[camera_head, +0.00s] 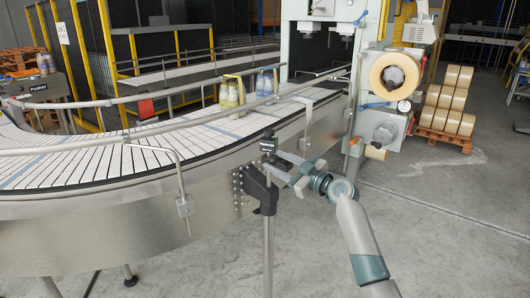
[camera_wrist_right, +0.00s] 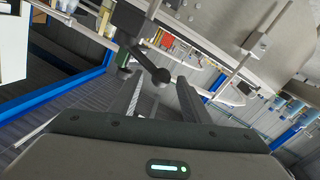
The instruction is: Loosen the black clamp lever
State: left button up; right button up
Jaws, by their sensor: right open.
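The black clamp lever (camera_head: 268,143) sits at the conveyor's outer side, at the top of a black support bracket. In the right wrist view it shows as a dark arm ending in a round ball knob (camera_wrist_right: 160,77). My right gripper (camera_head: 277,164) reaches in from the lower right, close to the lever. Its jaws are open in the wrist view (camera_wrist_right: 161,88). The knob appears between the two fingers near their tips, with space visible on both sides. I cannot tell whether a finger touches the lever. My left gripper is not in view.
The curved conveyor (camera_head: 105,160) with metal guide rails fills the left and middle. Bottles (camera_head: 229,93) stand on it. A bracketed rod (camera_head: 180,180) and the support leg (camera_head: 268,245) are nearby. A taping machine (camera_head: 393,75) stands at right. The floor at lower right is open.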

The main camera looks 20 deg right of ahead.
jog(key=p+x, duration=0.1)
jog(key=x, duration=0.5)
jog(key=shift+p, duration=0.3)
jog(key=shift+w+a, duration=0.1)
jog(key=c, duration=1)
jog(key=shift+f, duration=0.15)
grip_shut()
